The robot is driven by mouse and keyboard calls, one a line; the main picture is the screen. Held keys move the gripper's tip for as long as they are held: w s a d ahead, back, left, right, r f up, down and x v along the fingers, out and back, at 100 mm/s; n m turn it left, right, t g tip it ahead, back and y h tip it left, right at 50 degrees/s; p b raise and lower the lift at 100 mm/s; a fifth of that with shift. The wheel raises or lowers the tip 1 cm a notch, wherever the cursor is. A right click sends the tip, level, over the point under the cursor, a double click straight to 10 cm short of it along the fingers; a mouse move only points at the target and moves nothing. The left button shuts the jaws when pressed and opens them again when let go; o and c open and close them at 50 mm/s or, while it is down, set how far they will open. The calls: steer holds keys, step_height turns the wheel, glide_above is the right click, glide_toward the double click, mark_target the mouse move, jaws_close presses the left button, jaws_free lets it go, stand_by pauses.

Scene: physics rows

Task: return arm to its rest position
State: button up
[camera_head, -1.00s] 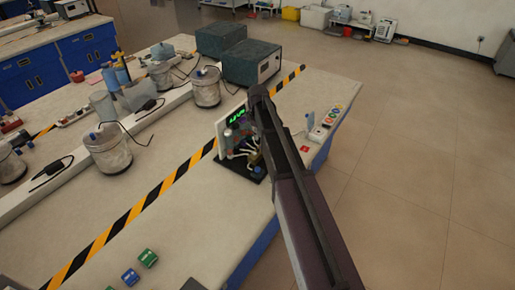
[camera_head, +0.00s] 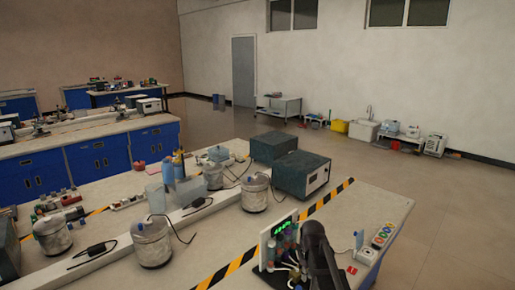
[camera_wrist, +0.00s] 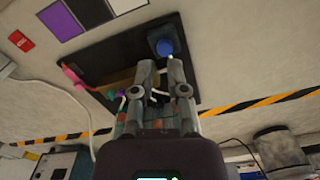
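My gripper (camera_wrist: 160,66) shows in the wrist view. Its two fingers are a short way apart, with a narrow gap and no object clearly held between them. Behind the fingers in that view is a dark board (camera_wrist: 122,52) with a blue round knob (camera_wrist: 165,47), wires and small parts. In the head view my dark arm (camera_head: 318,250) rises at the bottom, right of centre. It stands in front of the panel with a green lit display (camera_head: 284,229). The gripper itself cannot be made out in the head view.
Open floor (camera_head: 455,215) lies to the right.

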steer(key=s+m, duration=0.5)
steer(key=s, duration=0.9)
steer(key=shift+m, duration=0.3)
steer(key=shift+s+a, duration=0.1)
steer(key=shift+s, duration=0.05)
stand_by(0.3)
